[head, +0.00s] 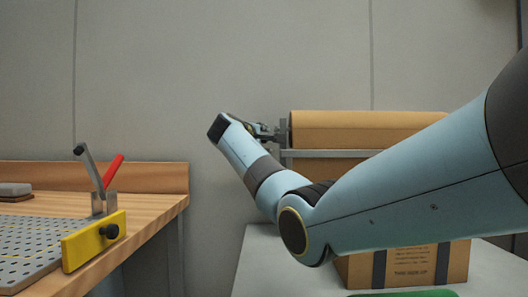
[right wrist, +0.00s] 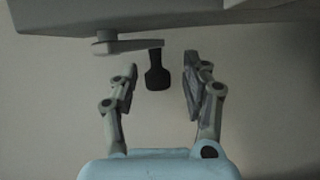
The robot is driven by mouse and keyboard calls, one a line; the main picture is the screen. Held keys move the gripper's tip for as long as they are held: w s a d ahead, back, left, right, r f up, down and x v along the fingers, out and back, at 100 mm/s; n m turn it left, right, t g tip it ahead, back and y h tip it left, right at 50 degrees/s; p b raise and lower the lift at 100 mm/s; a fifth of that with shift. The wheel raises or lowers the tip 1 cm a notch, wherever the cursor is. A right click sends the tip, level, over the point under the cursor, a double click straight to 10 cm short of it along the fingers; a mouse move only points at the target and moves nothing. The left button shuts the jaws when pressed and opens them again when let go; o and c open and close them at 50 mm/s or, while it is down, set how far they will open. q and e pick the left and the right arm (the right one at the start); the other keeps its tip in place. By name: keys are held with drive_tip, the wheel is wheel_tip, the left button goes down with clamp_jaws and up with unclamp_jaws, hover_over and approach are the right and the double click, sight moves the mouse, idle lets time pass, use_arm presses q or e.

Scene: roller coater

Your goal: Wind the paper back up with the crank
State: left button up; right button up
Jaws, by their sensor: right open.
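The roll of brown paper (head: 365,128) lies horizontally on a grey metal stand at the back, with a brown surface below it partly hidden by my right arm. My right gripper (head: 264,132) is at the roll's left end. In the right wrist view the crank (right wrist: 128,46) shows as a grey arm with a dark handle (right wrist: 157,76). My right gripper (right wrist: 161,72) is open, with one finger on each side of the handle and gaps on both sides. The crank is too small to make out in the head view. My left gripper is out of view.
A cardboard box (head: 410,265) with dark straps stands on the pale table (head: 258,262), partly behind my arm. At left, a wooden bench (head: 150,202) carries a perforated plate (head: 30,245), a yellow block (head: 92,241) and a red-handled clamp (head: 113,170). A gap separates bench and table.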

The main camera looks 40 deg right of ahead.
drive_tip(key=shift+w+d, duration=0.2)
drive_tip(key=shift+d, duration=0.2)
drive_tip(key=shift+r, duration=0.1)
drive_tip(key=shift+c, duration=0.4)
clamp_jaws()
